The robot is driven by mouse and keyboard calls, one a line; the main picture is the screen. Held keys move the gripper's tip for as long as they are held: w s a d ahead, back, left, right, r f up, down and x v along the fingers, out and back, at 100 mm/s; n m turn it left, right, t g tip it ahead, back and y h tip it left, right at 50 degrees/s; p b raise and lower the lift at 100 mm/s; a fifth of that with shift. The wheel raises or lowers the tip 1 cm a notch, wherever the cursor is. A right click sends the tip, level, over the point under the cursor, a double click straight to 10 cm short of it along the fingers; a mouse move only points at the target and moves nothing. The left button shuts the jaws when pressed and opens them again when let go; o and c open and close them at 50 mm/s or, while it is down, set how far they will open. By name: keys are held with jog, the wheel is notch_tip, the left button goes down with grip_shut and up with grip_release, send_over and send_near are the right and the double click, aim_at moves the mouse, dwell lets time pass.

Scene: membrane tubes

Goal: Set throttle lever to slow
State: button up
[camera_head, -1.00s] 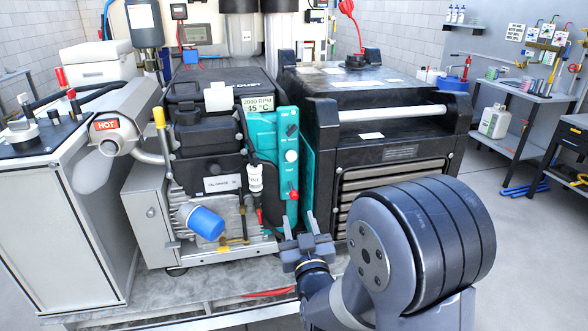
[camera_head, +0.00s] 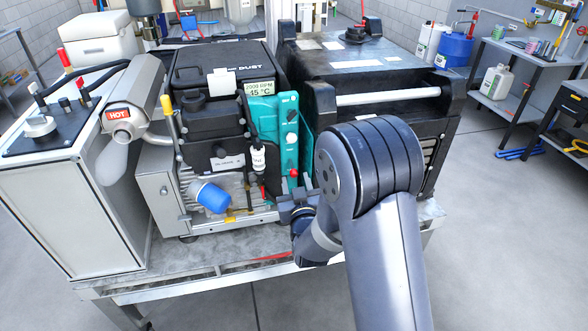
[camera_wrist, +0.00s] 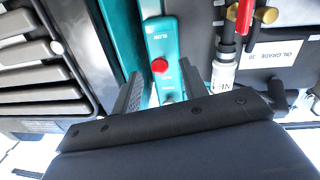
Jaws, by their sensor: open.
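The throttle lever shows as a red round knob (camera_head: 293,172) low on the teal control panel (camera_head: 289,135) at the front of the engine. In the wrist view the red knob (camera_wrist: 160,66) stands out from the teal panel, close to a small white label that is hard to read. My gripper (camera_head: 298,190) is in front of the panel, just below the knob in the head view. In the wrist view my gripper (camera_wrist: 161,82) is open, with one finger on each side of the knob's line. I cannot tell whether either finger touches it. The lever's stem is hidden.
A blue filter (camera_head: 210,196) sticks out lower left. The black slatted unit (camera_head: 390,90) stands close on the right. The muffler marked HOT (camera_head: 130,105) is further left.

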aim_at(294, 176)
jog(key=shift+w+a+p, duration=0.2)
jog(key=shift+w+p, duration=0.05)
jog(key=shift+w, duration=0.7)
jog(key=shift+w+a+p, duration=0.15)
jog(key=shift+w+p, duration=0.05)
jog(key=shift+w, duration=0.75)
grip_shut()
